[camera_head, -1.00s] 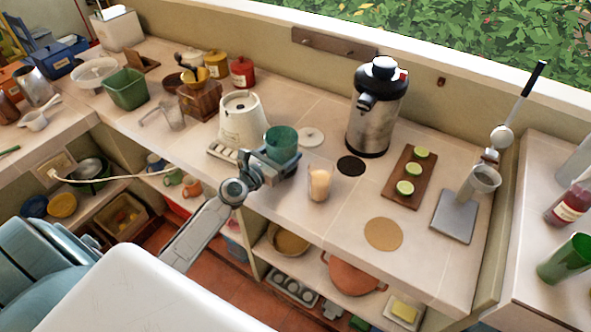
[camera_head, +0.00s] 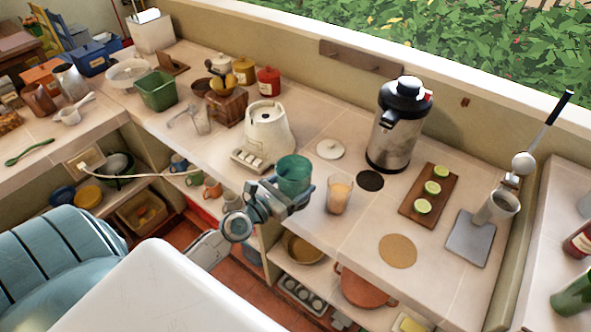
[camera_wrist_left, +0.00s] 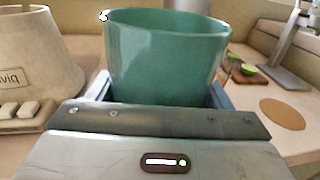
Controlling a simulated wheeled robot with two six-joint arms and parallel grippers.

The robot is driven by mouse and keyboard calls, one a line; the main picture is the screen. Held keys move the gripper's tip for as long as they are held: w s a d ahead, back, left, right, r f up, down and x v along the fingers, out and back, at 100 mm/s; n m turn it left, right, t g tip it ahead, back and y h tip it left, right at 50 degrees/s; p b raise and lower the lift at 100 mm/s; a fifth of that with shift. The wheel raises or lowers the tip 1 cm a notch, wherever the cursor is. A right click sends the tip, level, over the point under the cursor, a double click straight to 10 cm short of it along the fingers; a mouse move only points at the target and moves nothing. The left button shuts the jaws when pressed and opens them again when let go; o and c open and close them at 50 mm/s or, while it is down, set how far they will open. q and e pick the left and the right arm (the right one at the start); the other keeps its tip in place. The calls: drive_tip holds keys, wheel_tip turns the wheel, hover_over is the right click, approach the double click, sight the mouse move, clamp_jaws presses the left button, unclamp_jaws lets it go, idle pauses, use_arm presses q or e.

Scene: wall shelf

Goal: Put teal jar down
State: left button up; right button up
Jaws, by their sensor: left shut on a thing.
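The teal jar (camera_head: 294,172) is open-topped and upright, held at the counter's front edge. It also shows large in the left wrist view (camera_wrist_left: 165,55), with a jaw on each side of it. My left gripper (camera_head: 290,192) is shut on the jar. Whether the jar's base touches the counter is hidden behind the gripper. My right gripper is not in view.
A white blender base (camera_head: 266,128) stands just behind and left of the jar. A glass with tan contents (camera_head: 338,196) stands close on its right. A white lid (camera_head: 330,149), a black disc (camera_head: 370,181) and a cork mat (camera_head: 398,251) lie on the counter (camera_head: 350,238).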

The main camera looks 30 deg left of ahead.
use_arm(q)
drive_tip(key=w+a+f+b, duration=0.1)
drive_tip(key=w, duration=0.2)
drive_tip(key=w+a+f+b, duration=0.2)
drive_tip(key=w, duration=0.1)
drive_tip(key=w+a+f+b, duration=0.1)
drive_tip(key=w+a+b, duration=0.1)
drive_tip(key=w, duration=0.1)
drive_tip(key=shift+a+f, duration=0.15)
drive_tip(key=shift+f, duration=0.15)
drive_tip(key=shift+f, duration=0.15)
drive_tip(key=o, duration=1.3)
